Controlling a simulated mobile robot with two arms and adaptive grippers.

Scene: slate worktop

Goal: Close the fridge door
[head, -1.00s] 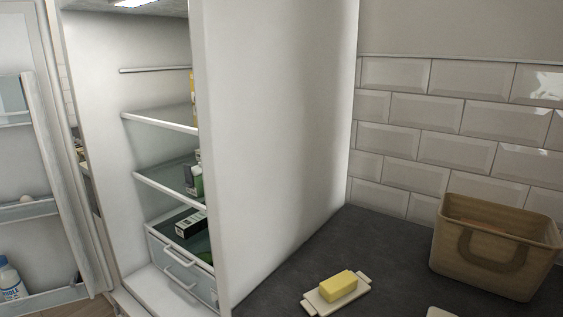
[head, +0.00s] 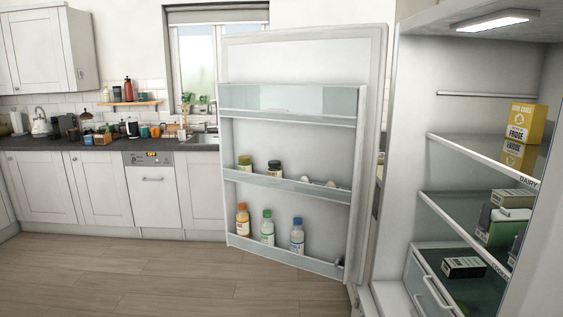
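The fridge door (head: 290,150) stands wide open in the middle of the head view, its inner side facing me. Its shelves hold jars, eggs and several bottles. It joins the fridge (head: 415,150) at the hinge side on the right. The fridge interior is lit and shows shelves with a yellow carton (head: 526,122), other boxes and drawers (head: 424,288). Neither of my grippers is in view.
Wooden floor (head: 140,275) is clear to the left and in front of the door. White cabinets (head: 95,190) with a dark worktop, kettle, bottles and sink line the back wall. A window (head: 205,70) is behind the door.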

